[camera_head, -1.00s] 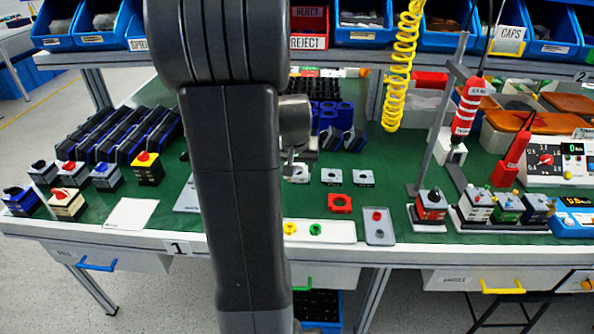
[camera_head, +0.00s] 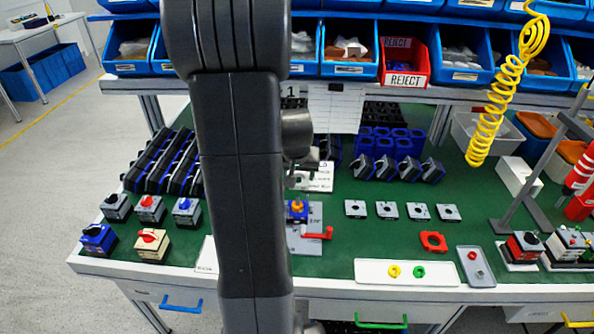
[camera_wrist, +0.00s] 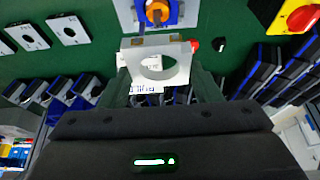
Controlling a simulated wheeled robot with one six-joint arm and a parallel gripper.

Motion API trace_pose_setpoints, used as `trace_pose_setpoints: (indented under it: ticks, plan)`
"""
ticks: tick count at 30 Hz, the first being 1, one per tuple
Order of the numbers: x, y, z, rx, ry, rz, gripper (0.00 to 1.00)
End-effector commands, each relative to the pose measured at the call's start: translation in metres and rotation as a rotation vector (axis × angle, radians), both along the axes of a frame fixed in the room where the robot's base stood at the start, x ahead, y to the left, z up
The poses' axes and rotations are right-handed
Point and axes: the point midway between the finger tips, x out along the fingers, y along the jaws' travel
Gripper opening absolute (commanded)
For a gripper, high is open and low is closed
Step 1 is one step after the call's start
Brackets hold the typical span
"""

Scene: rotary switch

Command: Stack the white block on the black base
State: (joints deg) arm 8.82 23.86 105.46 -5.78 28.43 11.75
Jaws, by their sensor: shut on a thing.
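My gripper (camera_wrist: 163,82) is shut on a white block (camera_wrist: 143,70) with a large round hole. The block also shows in the head view (camera_head: 301,181), just right of my arm and above the bench. Ahead of it in the wrist view is a blue switch with an orange knob (camera_wrist: 156,12), apart from the block; it also shows in the head view (camera_head: 297,209). A yellow and black switch with a red knob (camera_wrist: 300,18) is at the wrist view's upper right. I cannot tell which thing is the black base.
Several pale square plates with holes (camera_head: 387,210) lie right of my arm. A red ring-shaped part (camera_head: 433,241) and a white tray (camera_head: 375,271) lie near the front edge. Several switches (camera_head: 150,208) stand at left. Open green mat (camera_head: 345,236) lies between.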

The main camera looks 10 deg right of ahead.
Motion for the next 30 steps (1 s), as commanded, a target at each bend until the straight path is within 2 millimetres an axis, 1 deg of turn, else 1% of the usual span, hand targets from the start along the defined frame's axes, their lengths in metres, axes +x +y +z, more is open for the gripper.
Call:
trace_pose_setpoints:
  ticks: [15,20,30]
  plan:
    - [0.000,0.000,-0.001,0.000,0.000,0.000,0.35]
    - [0.000,0.000,-0.012,0.000,0.001,0.000,0.35]
    - [0.000,0.000,-0.042,0.000,0.001,0.000,0.35]
